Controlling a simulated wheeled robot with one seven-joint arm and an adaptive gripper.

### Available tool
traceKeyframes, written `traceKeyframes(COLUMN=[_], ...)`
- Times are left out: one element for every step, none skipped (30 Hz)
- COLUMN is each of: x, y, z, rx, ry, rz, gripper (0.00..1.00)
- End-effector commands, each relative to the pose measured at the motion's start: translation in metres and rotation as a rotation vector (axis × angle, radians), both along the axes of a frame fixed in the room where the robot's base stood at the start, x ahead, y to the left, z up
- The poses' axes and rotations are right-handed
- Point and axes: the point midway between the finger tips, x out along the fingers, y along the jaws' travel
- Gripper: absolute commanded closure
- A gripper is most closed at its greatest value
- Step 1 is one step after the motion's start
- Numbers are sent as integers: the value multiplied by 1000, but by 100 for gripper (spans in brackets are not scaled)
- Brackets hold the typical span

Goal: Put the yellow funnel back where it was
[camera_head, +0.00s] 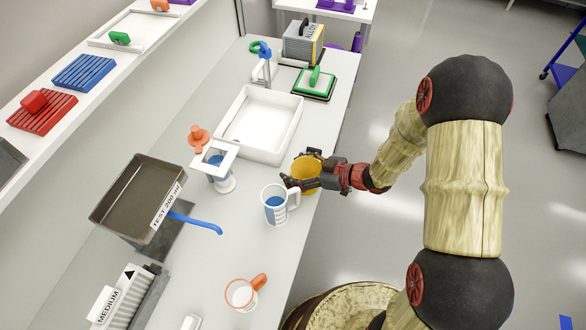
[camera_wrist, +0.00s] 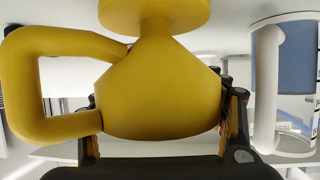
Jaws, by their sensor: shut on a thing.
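The yellow funnel (camera_head: 306,172) is in my gripper (camera_head: 308,170) above the right edge of the counter, in the head view. In the wrist view the funnel (camera_wrist: 160,95) fills the middle, with its handle loop at the left. The fingers of my gripper (camera_wrist: 165,120) are on both sides of its wide body. I cannot tell whether the funnel touches the counter. Part of the funnel is hidden behind the fingers in the head view.
A mug with blue contents (camera_head: 276,205) stands close to my gripper. A white basin (camera_head: 236,129) lies behind it.

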Motion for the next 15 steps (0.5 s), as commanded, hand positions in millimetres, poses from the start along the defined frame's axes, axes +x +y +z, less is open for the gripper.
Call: traceKeyframes(x=[0,0,0,0,0,0,0,0,0,0,0,0,0,0,0], y=[0,0,0,0,0,0,0,0,0,0,0,0,0,0,0], z=[-1,-2,-3,-3,-3,-3,-3,-3,-3,-3,-3,-3,-3,-3,-3], rx=[0,0,0,0,0,0,0,0,0,0,0,0,0,0,0], ry=[1,1,1,1,1,1,1,1,1,1,1,1,1,1,1], rz=[0,0,0,0,0,0,0,0,0,0,0,0,0,0,0], gripper=[60,60,60,32,31,28,26,25,23,21,21,21,21,21,21])
